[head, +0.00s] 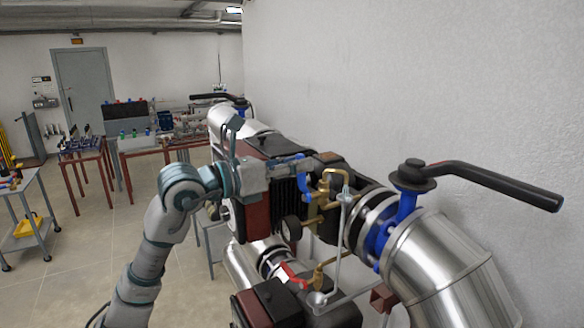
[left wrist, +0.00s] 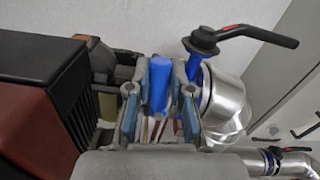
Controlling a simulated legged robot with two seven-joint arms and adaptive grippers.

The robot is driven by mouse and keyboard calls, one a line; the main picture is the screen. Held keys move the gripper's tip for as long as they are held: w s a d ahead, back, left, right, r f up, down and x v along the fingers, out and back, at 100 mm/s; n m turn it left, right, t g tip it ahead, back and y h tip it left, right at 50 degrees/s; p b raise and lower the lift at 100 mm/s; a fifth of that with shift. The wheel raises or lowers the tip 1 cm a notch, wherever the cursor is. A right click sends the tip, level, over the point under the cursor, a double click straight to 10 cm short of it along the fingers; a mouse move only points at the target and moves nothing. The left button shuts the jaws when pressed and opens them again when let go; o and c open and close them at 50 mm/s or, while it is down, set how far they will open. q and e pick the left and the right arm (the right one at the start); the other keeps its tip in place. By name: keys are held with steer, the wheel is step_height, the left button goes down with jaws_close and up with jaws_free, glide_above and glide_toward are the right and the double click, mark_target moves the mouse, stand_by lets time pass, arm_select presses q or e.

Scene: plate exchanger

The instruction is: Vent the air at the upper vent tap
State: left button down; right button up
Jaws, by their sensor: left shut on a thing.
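The upper vent tap is a brass fitting (head: 328,183) with a curved brass outlet at the end of the plate exchanger (head: 258,205), in the head view. My left gripper (head: 303,170) reaches across the exchanger from the left to this tap. In the left wrist view a blue handle (left wrist: 159,82) stands between the two fingers of my left gripper (left wrist: 158,115), which is shut on it. The fingers hide part of the handle in the head view. My right gripper is in neither view.
A large silver pipe (head: 440,265) with a blue valve and long black lever (head: 490,183) stands close on the right. Below are a red-handled tap (head: 291,274) and a round gauge (head: 291,229).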

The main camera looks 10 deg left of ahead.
arm_select(q)
steer(key=shift+w+a+f+n+b, duration=0.15)
steer(key=shift+w+a+n+b, duration=0.2)
steer(key=shift+n, duration=0.5)
steer(key=shift+w+a+f+n, duration=0.2)
steer(key=shift+w+n, duration=0.3)
steer(key=shift+n, duration=0.4)
steer(key=shift+w+a+f+n+b, duration=0.1)
steer(key=shift+w+a+n+b, duration=0.25)
steer(key=shift+n, duration=0.5)
steer(key=shift+w+d, duration=0.1)
